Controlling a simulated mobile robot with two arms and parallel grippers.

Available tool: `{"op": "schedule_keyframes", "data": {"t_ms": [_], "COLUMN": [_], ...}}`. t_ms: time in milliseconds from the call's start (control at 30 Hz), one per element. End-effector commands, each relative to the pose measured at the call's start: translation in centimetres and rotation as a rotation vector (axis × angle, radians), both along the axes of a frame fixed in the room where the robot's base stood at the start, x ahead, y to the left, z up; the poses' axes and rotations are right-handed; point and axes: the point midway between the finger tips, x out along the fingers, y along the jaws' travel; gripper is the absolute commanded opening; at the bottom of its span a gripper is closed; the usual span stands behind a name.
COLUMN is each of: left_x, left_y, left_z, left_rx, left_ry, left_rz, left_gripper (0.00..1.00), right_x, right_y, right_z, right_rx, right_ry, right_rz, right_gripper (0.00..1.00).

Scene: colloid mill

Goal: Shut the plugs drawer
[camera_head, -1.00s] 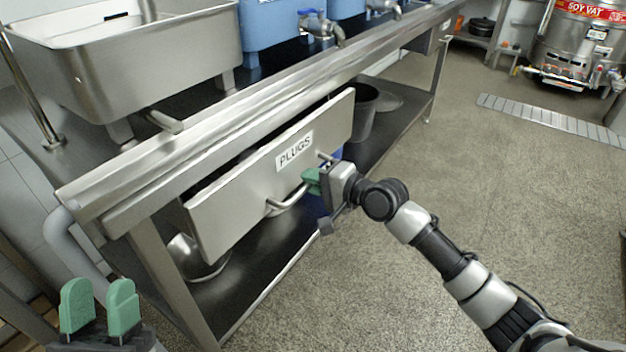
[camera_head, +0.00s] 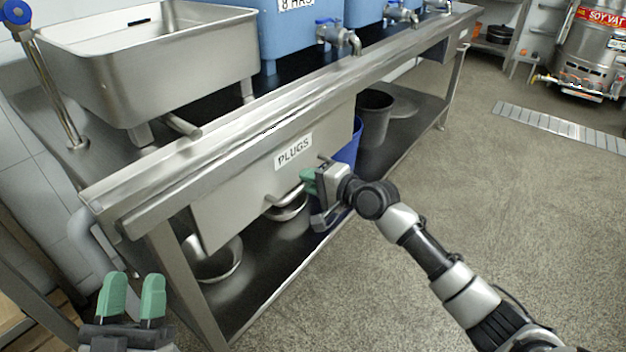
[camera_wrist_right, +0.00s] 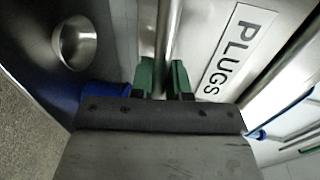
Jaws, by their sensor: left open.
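The plugs drawer (camera_head: 235,185) has a steel front with a white "PLUGS" label and hangs under the steel table. Its front now sits close under the table edge, and no open interior shows in the head view. My right gripper (camera_head: 308,181) is at the bar handle (camera_head: 282,199), near its right end. In the right wrist view, the green fingers (camera_wrist_right: 163,75) lie on both sides of the handle bar (camera_wrist_right: 167,30) and look shut on it. My left gripper (camera_head: 133,284) is open and empty at the lower left, away from the drawer.
A steel basin (camera_head: 150,75) and blue containers with taps (camera_head: 300,35) stand on the table. On the lower shelf are metal bowls (camera_head: 215,262), a blue bucket (camera_head: 350,150) and a dark bin (camera_head: 374,118). The floor (camera_head: 480,210) to the right is clear.

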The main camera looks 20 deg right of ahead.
Motion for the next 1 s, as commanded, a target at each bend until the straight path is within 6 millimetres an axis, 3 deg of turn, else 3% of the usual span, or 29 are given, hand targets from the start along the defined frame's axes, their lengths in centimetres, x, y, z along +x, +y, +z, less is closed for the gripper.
{"op": "schedule_keyframes", "data": {"t_ms": [33,133,500,667,1000], "left_x": [0.0,0.0,0.1,0.9,1.6], "left_y": [0.0,0.0,0.0,0.1,0.7], "left_z": [0.0,0.0,0.0,-1.3,-5.7], "left_rx": [0.000,0.000,0.004,0.041,0.136], "left_ry": [0.000,-0.001,0.014,0.142,0.496], "left_rz": [0.000,0.000,0.000,0.008,0.029], "left_gripper": [0.43,0.43,0.43,0.43,0.43], "right_x": [0.1,0.1,-0.3,-1.6,-6.0], "right_y": [0.0,0.0,-0.2,-1.3,-4.6], "right_z": [0.2,0.2,0.2,0.6,1.7], "right_rx": [0.002,0.001,0.000,-0.001,-0.002], "right_ry": [-0.004,-0.003,0.000,0.000,0.000], "right_rz": [-0.001,0.000,0.000,0.000,0.001], "right_gripper": [0.24,0.39,0.39,0.39,0.39]}}
